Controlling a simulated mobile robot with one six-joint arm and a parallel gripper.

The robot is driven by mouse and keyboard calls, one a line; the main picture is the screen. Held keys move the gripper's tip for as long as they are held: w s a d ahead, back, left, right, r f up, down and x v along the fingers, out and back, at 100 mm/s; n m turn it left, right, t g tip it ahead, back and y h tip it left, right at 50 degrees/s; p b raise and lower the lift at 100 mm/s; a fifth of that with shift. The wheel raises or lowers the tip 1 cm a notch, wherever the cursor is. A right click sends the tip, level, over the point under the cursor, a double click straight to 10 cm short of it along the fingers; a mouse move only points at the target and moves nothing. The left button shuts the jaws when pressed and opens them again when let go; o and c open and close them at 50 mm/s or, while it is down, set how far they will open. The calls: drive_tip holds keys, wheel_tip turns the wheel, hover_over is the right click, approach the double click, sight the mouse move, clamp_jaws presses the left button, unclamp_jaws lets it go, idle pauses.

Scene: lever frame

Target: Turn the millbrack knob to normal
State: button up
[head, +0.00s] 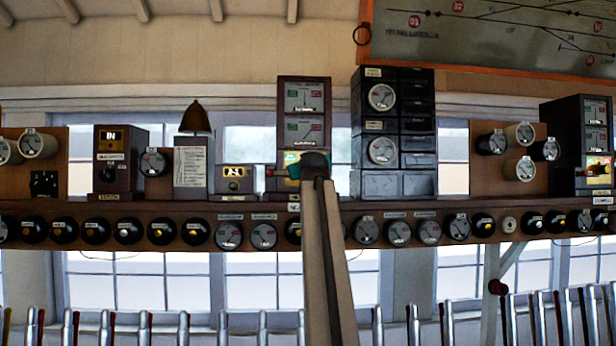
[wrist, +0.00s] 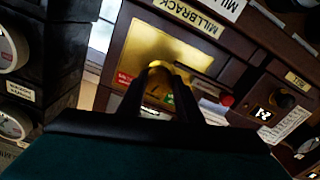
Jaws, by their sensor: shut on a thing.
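The millbrack instrument is a dark wooden case (head: 304,95) with two dials in the head view, standing on the shelf. My gripper (head: 315,160) is at the lower front of this case. In the wrist view, my gripper (wrist: 166,72) has its dark fingers shut on the brass-coloured millbrack knob (wrist: 159,88). The fingers partly cover the knob, so its pointing direction cannot be told. In the head view my gripper and arm hide it.
A long wooden shelf (head: 250,207) carries other instruments close by. A black drawer stack (head: 417,120) stands right of the case, and a small box (head: 234,180) stands left. A red button (wrist: 227,100) is near the fingers. Several levers (head: 262,330) stand below.

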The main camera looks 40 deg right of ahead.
drive_tip(key=shift+f+n+b, duration=0.2)
drive_tip(key=shift+n+b, duration=0.25)
drive_tip(key=shift+n, duration=1.15)
drive_tip(key=o, duration=1)
drive_tip(key=shift+s, duration=0.1)
drive_tip(key=shift+o, duration=0.2)
drive_tip(key=shift+r, duration=0.15)
drive_tip(key=shift+a, duration=0.1)
drive_tip(key=b+v, duration=0.3)
drive_tip(key=v, duration=1)
drive_tip(key=shift+s+a+b, duration=0.2)
drive_tip(key=shift+s+b, duration=0.05)
drive_tip(key=shift+b, duration=0.15)
